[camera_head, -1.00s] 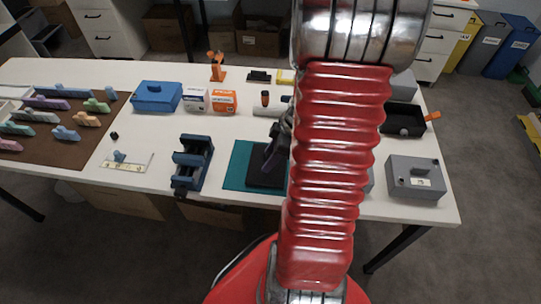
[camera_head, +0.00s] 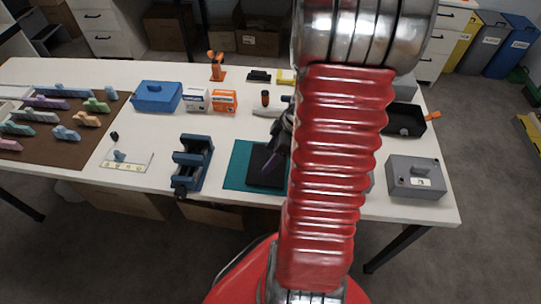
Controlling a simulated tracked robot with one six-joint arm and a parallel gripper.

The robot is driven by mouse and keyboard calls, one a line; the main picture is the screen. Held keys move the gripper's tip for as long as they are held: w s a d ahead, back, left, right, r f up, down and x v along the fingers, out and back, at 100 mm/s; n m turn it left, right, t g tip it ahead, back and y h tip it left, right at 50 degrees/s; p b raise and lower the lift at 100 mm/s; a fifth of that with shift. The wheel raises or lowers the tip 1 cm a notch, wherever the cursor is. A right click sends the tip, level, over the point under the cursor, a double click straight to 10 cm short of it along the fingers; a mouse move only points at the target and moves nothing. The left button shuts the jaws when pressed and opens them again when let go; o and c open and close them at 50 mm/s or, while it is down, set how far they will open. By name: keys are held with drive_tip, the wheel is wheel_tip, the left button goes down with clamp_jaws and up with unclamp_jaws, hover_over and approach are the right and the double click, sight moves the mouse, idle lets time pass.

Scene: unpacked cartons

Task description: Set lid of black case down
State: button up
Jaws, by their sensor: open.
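The black case (camera_head: 258,170) lies on a teal mat (camera_head: 236,170) near the front edge of the table, left of my red arm. Its top looks dark and flat, and I cannot make out the seam between lid and base. My gripper (camera_head: 275,155) is open over the right part of the case, with its fingers pointing down. I cannot tell whether a fingertip touches the case. My arm hides the right end of the mat.
A blue vise (camera_head: 192,160) stands left of the mat. A grey box (camera_head: 415,180) and a black tray (camera_head: 404,122) sit to the right.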

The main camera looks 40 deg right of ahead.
drive_tip(key=v, duration=1.1)
drive_tip(key=shift+r, duration=0.15)
idle(0.4)
drive_tip(key=a+r+m+t+h, duration=0.1)
drive_tip(key=a+r+m, duration=0.2)
drive_tip(key=a, duration=1)
drive_tip(key=a+r+m+t+h, duration=0.1)
drive_tip(key=a+r+m, duration=0.3)
drive_tip(key=a+r, duration=0.6)
drive_tip(key=shift+s+a+r+m+h, duration=0.15)
drive_tip(key=shift+s+a+m+h, duration=0.2)
drive_tip(key=shift+a, duration=1.3)
drive_tip(key=shift+w, duration=0.1)
